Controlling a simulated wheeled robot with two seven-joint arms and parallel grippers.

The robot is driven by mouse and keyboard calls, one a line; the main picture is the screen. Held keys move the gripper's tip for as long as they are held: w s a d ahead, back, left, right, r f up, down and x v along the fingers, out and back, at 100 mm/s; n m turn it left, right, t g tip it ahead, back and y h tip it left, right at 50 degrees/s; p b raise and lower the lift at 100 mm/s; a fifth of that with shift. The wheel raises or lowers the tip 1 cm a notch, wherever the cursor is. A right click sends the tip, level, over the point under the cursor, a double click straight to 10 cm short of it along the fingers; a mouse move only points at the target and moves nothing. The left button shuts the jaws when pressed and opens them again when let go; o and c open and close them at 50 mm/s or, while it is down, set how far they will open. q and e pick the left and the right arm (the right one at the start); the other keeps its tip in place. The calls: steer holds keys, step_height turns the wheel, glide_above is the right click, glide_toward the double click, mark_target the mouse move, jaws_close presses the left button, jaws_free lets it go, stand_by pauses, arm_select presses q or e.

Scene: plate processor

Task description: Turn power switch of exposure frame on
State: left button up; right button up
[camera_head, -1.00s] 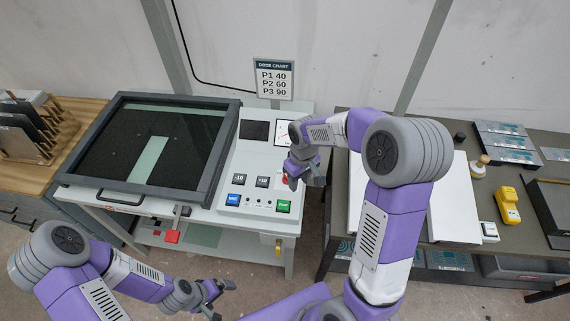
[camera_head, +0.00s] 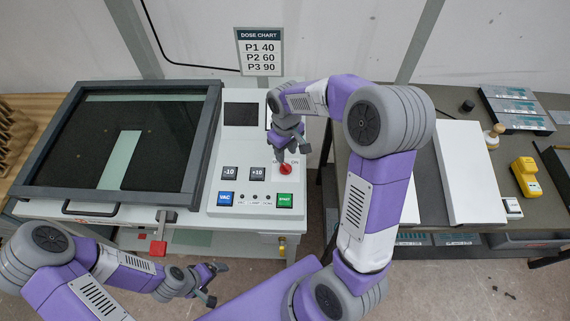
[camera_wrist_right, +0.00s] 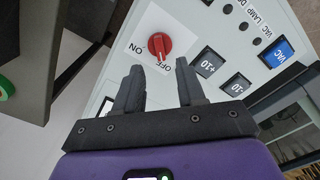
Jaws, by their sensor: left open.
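The exposure frame (camera_head: 213,165) stands at the left, its glass lid closed over a dark bed. Its power switch, a red round knob (camera_head: 285,169), sits on the white control panel (camera_head: 232,145). In the right wrist view the red knob (camera_wrist_right: 159,45) shows with ON and OFF marks beside it; its white line appears to point toward OFF. My right gripper (camera_head: 292,150) is over the panel just above the knob. In the right wrist view its fingers (camera_wrist_right: 158,75) are spread, empty and apart from the knob. My left gripper (camera_head: 212,283) is open and empty, low in front of the frame.
The panel also bears a blue VAC button (camera_head: 225,198), a green START button (camera_head: 284,199) and -10 and +10 keys. A dose chart (camera_head: 259,52) stands behind. A red-ended lever (camera_head: 158,247) juts out in front. A dark table (camera_head: 480,170) with white sheets is at right.

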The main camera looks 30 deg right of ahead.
mark_target(286, 165)
step_height(286, 165, down, 7)
steer(key=shift+r+b, duration=0.2)
steer(key=shift+b, duration=0.4)
jaws_close()
